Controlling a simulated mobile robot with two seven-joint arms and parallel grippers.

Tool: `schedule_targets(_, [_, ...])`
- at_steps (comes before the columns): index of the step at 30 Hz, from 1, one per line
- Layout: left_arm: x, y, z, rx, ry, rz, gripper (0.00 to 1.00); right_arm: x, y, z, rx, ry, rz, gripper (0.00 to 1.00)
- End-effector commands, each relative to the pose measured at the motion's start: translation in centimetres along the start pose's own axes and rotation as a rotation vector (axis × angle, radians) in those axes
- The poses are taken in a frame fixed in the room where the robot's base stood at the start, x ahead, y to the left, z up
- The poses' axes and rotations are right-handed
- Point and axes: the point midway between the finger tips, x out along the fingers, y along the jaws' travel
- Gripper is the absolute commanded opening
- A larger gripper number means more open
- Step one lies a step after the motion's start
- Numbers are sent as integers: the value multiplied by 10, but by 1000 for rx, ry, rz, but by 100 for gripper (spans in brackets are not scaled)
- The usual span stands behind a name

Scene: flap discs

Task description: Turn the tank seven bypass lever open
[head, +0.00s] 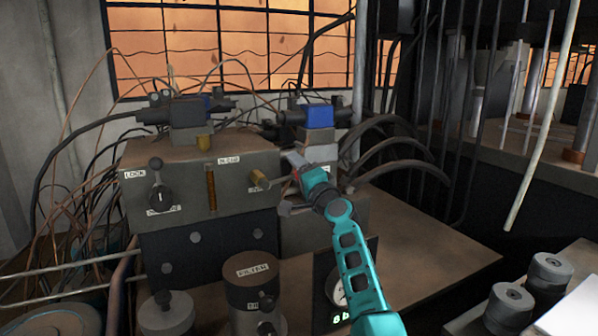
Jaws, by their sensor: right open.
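My right arm comes up from the bottom, and its right gripper (292,167) is at the right side of a grey-brown valve block (235,196). Its fingertips are small and partly merge with the fittings behind; I see nothing held in them. A brass handle (260,179) sticks out of the block's front, just left of the gripper and seemingly apart from it. A black ball-topped lever (156,181) stands upright on the block's left face, beside a LOCK label (135,174). I cannot read a tank seven bypass label. My left gripper is out of view.
Blue-topped valves (319,117) and thick hoses (385,150) crowd the back. A cylinder marked FILTER (253,295) stands in front of the block. The brown bench top (430,250) to the right is clear.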

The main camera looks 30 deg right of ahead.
Motion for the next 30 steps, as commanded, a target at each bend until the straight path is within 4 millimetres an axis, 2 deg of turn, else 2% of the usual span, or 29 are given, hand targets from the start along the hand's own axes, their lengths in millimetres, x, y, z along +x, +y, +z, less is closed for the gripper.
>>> schedule_targets(5, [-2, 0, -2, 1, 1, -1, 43, -10, 0, 0, 0, -1, 1, 58])
schedule_targets(12, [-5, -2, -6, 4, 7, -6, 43, -42, 0, 0, 0, -1, 1, 58])
schedule_targets(18, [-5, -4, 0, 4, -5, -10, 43, -66, 0, 0, 0, 1, 1, 58])
schedule_targets(23, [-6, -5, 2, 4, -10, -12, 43, -74, 0, 0, 0, 1, 0, 58])
schedule_targets(30, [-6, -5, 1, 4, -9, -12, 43, -75, 0, 0, 0, 1, 0, 58])
